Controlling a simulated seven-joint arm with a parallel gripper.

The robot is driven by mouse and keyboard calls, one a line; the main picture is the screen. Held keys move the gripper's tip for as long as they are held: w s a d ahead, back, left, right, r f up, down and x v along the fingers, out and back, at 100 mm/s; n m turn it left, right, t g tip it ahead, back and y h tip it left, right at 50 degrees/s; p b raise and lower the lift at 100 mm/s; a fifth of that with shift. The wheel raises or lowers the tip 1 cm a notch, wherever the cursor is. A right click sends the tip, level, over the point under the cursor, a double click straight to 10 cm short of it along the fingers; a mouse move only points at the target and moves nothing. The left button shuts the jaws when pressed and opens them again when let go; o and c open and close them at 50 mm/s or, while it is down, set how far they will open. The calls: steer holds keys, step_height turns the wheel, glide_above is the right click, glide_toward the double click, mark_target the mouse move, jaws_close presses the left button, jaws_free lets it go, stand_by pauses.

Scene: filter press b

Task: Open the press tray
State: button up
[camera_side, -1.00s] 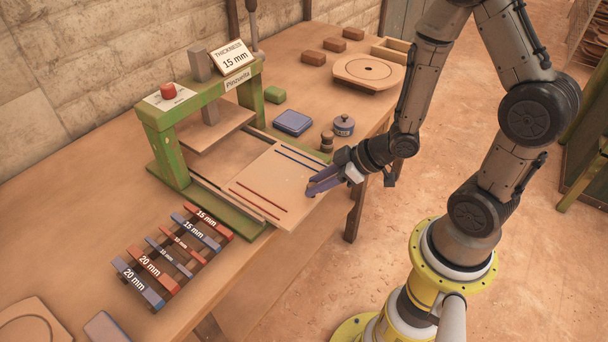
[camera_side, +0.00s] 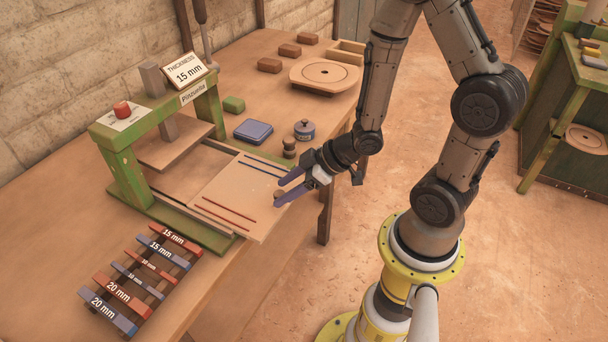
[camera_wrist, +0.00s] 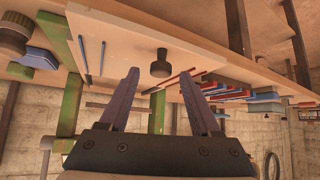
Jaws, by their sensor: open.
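The press tray (camera_side: 228,198) is a light wooden plate with blue and red strips, extending out of the green press (camera_side: 128,172) toward the table's front edge. A small round knob (camera_side: 279,196) is at its front edge, partly hidden by my fingers in the side view. My gripper (camera_side: 284,190) is open with its purple fingers at the knob. In the wrist view, the dark knob (camera_wrist: 160,65) shows between the spread fingertips (camera_wrist: 160,78), with a visible gap on both sides. The tray (camera_wrist: 108,45) is also there, with its strips.
Red and blue thickness bars (camera_side: 134,284) lie on the table left of the tray. A blue tin (camera_side: 253,131), a round grey tin (camera_side: 304,130) and a dark stamp-like piece (camera_side: 289,148) stand on the right. A wooden disc board (camera_side: 325,75) is farther back. Open floor lies in front.

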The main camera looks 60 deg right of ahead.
steer(key=v, duration=1.3)
steer(key=shift+a, duration=0.15)
stand_by(0.5)
